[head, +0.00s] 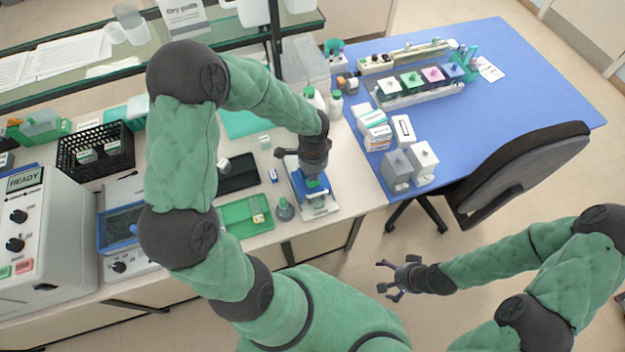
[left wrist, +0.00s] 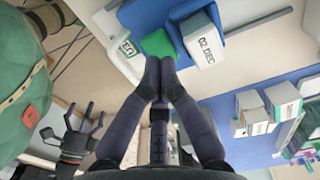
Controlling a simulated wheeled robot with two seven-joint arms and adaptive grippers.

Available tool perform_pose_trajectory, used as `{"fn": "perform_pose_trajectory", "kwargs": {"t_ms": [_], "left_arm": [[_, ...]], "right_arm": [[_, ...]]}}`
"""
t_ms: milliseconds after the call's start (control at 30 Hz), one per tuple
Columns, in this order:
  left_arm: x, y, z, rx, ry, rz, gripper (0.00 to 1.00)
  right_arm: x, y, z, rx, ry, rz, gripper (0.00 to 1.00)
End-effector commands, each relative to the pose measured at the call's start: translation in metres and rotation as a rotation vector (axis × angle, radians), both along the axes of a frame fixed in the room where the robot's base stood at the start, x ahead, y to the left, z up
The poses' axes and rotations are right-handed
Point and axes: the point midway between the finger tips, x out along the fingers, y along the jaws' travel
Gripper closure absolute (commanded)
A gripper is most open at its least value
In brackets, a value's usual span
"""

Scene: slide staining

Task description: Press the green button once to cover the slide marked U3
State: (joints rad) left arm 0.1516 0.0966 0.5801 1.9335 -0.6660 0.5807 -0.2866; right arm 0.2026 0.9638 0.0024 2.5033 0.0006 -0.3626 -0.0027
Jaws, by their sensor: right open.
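The green button (left wrist: 158,43) sits on a blue device (left wrist: 195,25) with a white block marked "02 DEC". In the head view, the blue device (head: 318,190) stands on a pale base near the bench's front edge. A small pale label (left wrist: 128,48) with green marking lies beside the button; I cannot read it surely as U3. My left gripper (head: 311,172) is above the device, its fingertips (left wrist: 160,66) together and empty, close to the button's edge. I cannot tell whether they touch it. My right gripper (head: 393,278) is open and empty, away from the bench over the floor.
A green tray (head: 235,222) and a small grey bottle (head: 284,209) stand left of the device. Boxes (head: 375,130) and a rack of coloured jars (head: 420,92) stand on the blue table at right. A chair (head: 520,175) is before it.

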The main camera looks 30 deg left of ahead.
Motion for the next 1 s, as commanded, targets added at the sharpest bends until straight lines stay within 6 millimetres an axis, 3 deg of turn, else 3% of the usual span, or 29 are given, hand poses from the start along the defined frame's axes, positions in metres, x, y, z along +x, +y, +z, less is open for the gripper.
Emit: {"fn": "perform_pose_trajectory", "kwargs": {"t_ms": [1000], "left_arm": [[0.000,0.000,-0.012,0.000,0.000,0.000,1.00]], "right_arm": [[0.000,0.000,-0.010,0.000,0.000,0.000,0.00]]}}
